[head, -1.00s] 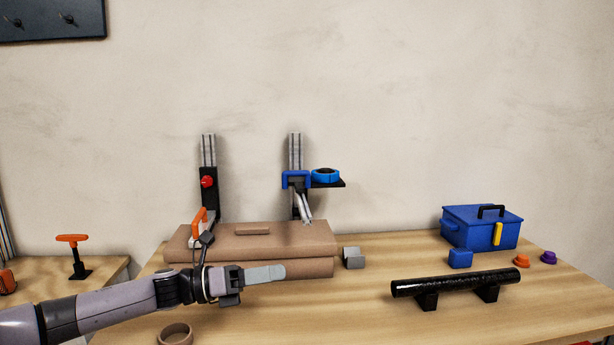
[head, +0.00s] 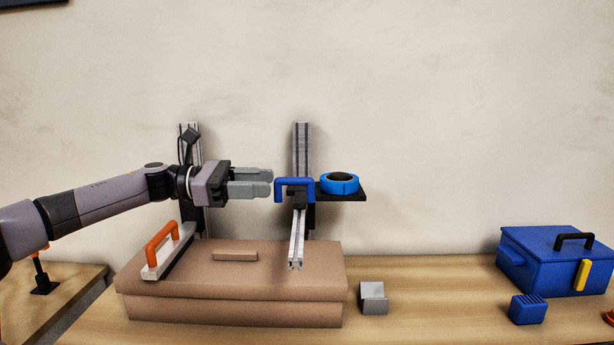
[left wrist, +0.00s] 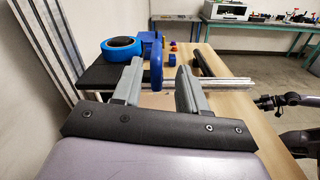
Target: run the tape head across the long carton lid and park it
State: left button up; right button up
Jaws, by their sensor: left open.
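The long brown carton (head: 235,311) lies on the table with its lid (head: 290,262) on top. A blue handle (head: 294,183), which looks like that of the tape head, sits at the middle upright above the lid. A grey metal bar (head: 297,240) runs forward below it. My left gripper (head: 271,183) is open, just left of the blue handle. In the left wrist view the handle (left wrist: 157,62) shows between the spread fingers, not gripped. My right gripper (left wrist: 266,103) seems to show small at the right edge; its jaws are unclear.
A blue tape roll (head: 339,183) rests on a black shelf (head: 353,195) right of the handle. An orange handle (head: 161,244) stands at the lid's left end. A grey block (head: 373,298), a blue toolbox (head: 555,262) and a small blue block (head: 527,309) are to the right.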

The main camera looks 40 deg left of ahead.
aim_at(287, 179)
pick_arm(q)
jog(key=p+x, duration=0.1)
jog(key=x, duration=0.1)
jog(key=p+x, duration=0.2)
jog(key=x, duration=0.1)
jog(key=shift+w+d+r+p, duration=0.15)
jog(key=shift+w+r+p, duration=0.15)
jog(key=shift+w+r, duration=0.05)
jog(key=shift+w+d+f, duration=0.2)
jog(key=shift+w+d, duration=0.35)
pick_arm(e)
jog(key=shift+d+r, duration=0.2)
jog(key=shift+r, duration=0.45)
jog(key=shift+d+r, duration=0.2)
jog(key=shift+r, duration=0.45)
pick_arm(q)
jog(key=shift+c, duration=0.2)
pick_arm(e)
jog(key=shift+a, duration=0.1)
pick_arm(q)
grip_shut()
